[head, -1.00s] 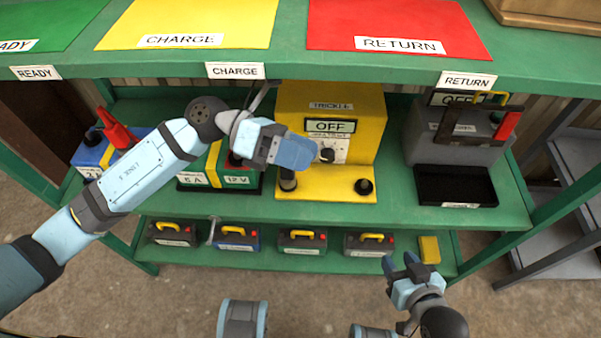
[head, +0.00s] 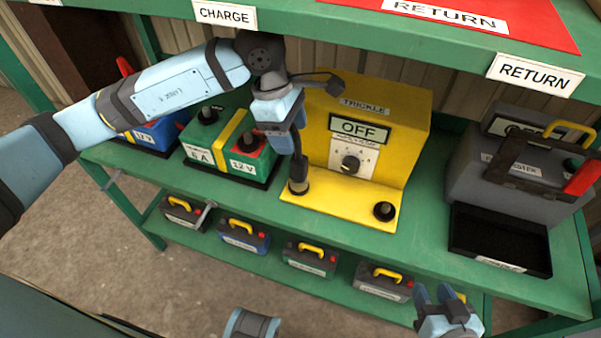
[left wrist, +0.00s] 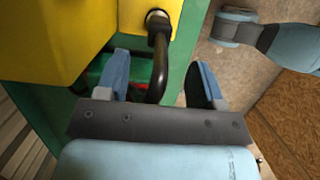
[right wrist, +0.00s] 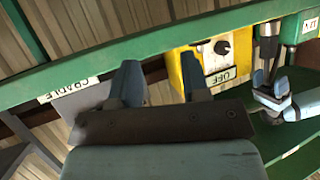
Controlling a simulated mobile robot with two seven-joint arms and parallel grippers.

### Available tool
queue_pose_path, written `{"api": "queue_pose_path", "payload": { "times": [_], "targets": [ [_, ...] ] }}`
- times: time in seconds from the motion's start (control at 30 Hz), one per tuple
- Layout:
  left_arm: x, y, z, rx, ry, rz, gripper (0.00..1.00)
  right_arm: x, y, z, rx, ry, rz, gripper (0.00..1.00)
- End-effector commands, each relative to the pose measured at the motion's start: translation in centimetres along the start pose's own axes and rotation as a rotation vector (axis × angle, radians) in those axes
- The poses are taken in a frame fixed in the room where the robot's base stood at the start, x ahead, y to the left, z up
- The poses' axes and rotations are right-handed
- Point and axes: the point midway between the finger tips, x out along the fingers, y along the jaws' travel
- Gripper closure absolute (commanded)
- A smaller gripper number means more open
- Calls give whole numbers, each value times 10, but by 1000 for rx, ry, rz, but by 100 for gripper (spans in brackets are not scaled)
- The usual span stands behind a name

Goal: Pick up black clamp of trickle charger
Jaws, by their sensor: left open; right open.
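The trickle charger (head: 408,110) is a yellow box labelled TRICKLE, its display reading OFF, on the green middle shelf. The black clamp (head: 298,172) stands upright at the left end of its yellow base, its upper part partly hidden by my left gripper (head: 293,135). In the left wrist view the clamp's black curved shape (left wrist: 160,62) runs between the two fingers, with gaps on both sides. My left gripper is open around it. My right gripper (head: 434,292) is open and empty, low at the front right; its fingers (right wrist: 165,85) show in the right wrist view.
A green battery (head: 226,150) and a blue battery (head: 150,132) stand left of the charger. A black post (head: 385,211) is on the base's right. A grey cradle with a black tray (head: 500,240) is further right. Several small batteries line the lower shelf (head: 330,298).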

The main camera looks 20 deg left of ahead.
Motion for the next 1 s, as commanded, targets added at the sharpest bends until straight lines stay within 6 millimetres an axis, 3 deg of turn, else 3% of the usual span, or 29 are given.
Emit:
{"api": "queue_pose_path", "payload": {
  "times": [0.1,0.37,0.6,0.93,1.0],
  "targets": [
    [28,-1,0,1,-2,-3,38,5,-7,-17,4,91,-25,57],
    [55,-1,-2,0,-2,-3,38,6,-16,-40,15,197,-58,57],
    [90,-1,-4,0,-5,-3,38,4,-28,-64,30,321,-101,57],
    [94,-1,-3,0,-3,-2,38,1,-30,-72,34,351,-111,57],
    [94,-1,-3,0,-3,-2,54,2,-30,-72,34,351,-111,57]
  ]
}}
